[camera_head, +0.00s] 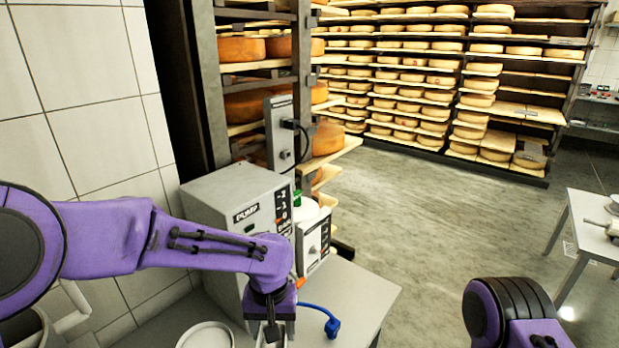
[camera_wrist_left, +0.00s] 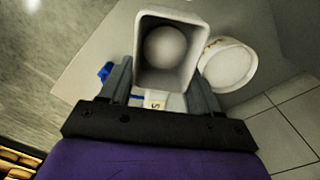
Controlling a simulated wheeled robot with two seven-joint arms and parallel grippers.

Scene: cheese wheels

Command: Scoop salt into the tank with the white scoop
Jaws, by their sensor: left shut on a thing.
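My left gripper (camera_head: 272,330) points down over the front of the grey table. In the left wrist view its two fingers (camera_wrist_left: 160,85) are shut on the white scoop (camera_wrist_left: 144,50), a square-mouthed cup. A pale rounded heap (camera_wrist_left: 166,46) shows inside the scoop; it looks like salt. A round white container (camera_wrist_left: 228,68) stands beside the scoop, and a round white rim (camera_head: 205,336) shows at the bottom of the head view. I cannot tell for sure which vessel is the tank. My right arm shows at lower right, but its gripper is out of view.
A grey control box (camera_head: 235,215) and a smaller box (camera_head: 313,240) stand on the grey table (camera_head: 365,290). A blue fitting (camera_head: 332,325) lies near my left gripper.

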